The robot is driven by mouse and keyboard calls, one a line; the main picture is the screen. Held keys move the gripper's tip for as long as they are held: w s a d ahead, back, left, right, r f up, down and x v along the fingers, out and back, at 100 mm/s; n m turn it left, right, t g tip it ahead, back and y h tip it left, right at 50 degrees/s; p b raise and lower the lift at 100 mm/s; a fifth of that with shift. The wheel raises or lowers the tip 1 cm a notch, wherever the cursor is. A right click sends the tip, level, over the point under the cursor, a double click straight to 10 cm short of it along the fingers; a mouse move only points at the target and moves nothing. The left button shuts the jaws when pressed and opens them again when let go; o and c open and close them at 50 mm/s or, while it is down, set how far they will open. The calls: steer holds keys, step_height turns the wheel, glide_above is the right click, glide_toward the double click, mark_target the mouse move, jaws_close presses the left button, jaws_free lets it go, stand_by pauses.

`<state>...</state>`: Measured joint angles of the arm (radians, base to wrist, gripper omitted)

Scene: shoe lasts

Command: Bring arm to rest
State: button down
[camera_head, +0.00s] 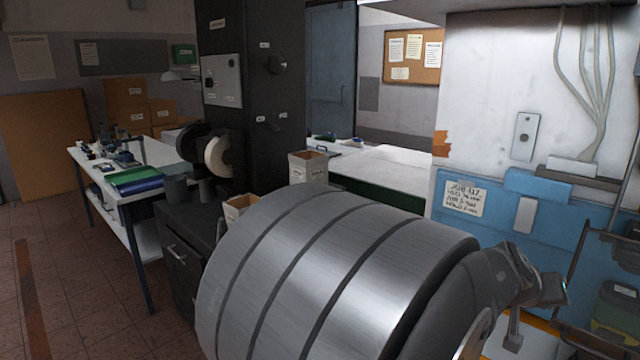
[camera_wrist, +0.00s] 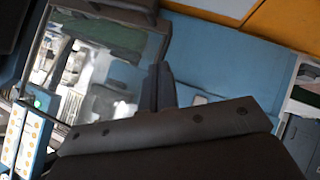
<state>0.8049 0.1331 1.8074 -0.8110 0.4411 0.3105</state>
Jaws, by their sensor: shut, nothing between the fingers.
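My gripper (camera_wrist: 159,70) shows in the wrist view as two dark fingers close together, with nothing visible between them. It is in front of a blue panel (camera_wrist: 215,60) and beside a glossy, reflective pane (camera_wrist: 95,75). In the head view my dark grey arm reaches to the lower right, in front of the blue lower part of a machine (camera_head: 510,215). The fingertips cannot be made out clearly there. No shoe last can be clearly told in either view.
A white-topped bench (camera_head: 385,178) stands behind my arm. An open cardboard box (camera_head: 308,167) and a dark drawer cabinet (camera_head: 180,255) are left of it. A worktable (camera_head: 150,153) stands further left. Tiled floor (camera_head: 80,300) is open at lower left.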

steer(key=d+f, duration=0.4)
steer(key=f, duration=0.1)
steer(key=shift+w+d+f, duration=0.2)
steer(key=shift+w+d, duration=0.05)
steer(key=shift+d, duration=0.1)
steer(key=shift+s+d+f, duration=0.2)
steer(key=shift+f, duration=0.3)
steer(key=c, duration=2.1)
jaws_free()
